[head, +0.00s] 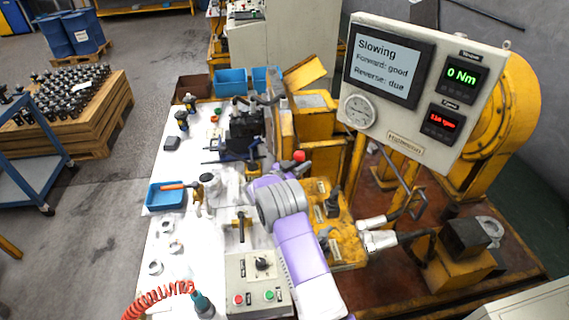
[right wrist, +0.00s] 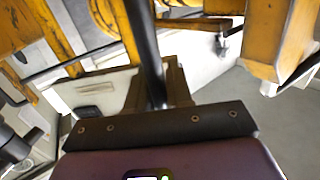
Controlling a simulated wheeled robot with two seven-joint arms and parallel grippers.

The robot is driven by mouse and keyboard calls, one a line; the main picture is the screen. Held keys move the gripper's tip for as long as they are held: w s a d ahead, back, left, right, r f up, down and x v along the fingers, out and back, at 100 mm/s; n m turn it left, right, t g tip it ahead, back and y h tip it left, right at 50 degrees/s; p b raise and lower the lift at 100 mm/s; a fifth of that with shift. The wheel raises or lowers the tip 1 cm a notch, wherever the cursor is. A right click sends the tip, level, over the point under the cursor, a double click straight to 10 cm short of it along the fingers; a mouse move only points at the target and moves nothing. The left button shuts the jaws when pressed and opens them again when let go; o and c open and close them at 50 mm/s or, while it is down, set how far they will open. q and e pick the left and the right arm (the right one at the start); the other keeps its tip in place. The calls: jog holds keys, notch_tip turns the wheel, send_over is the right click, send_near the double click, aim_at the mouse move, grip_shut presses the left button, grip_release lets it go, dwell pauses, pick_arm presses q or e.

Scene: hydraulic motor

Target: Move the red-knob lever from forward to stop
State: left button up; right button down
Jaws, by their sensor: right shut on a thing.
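The lever's red knob (head: 299,156) shows in the head view just beyond my right wrist, beside the yellow machine. My right arm comes in from the bottom, and its gripper (head: 282,172) is at the lever, shut on it just below the knob. My wrist hides most of the lever shaft and fingers. In the right wrist view a dark rod (right wrist: 146,50) rises from behind the dark gripper edge; the knob does not show there. The display (head: 385,65) reads "Slowing", "Forward: good", "Reverse: due", with 0 Nm above a red speed reading. My left gripper is not in view.
A white bench (head: 160,235) holds a blue tray (head: 166,196), several metal rings and a control box (head: 258,284) with red and green buttons. Yellow machine parts (head: 345,240) and hose fittings (head: 378,240) stand close to the right of my arm.

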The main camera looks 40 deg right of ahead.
jog(key=shift+w+a+h, duration=0.1)
jog(key=shift+a+h, duration=0.15)
jog(key=shift+h, duration=0.05)
jog(key=c, duration=1.1)
grip_release()
jog(key=shift+a, duration=0.1)
jog(key=a, duration=0.7)
jog(key=shift+s+a, duration=0.25)
jog(key=shift+s, duration=0.15)
jog(key=shift+r+p, duration=0.15)
jog(key=shift+p, duration=0.15)
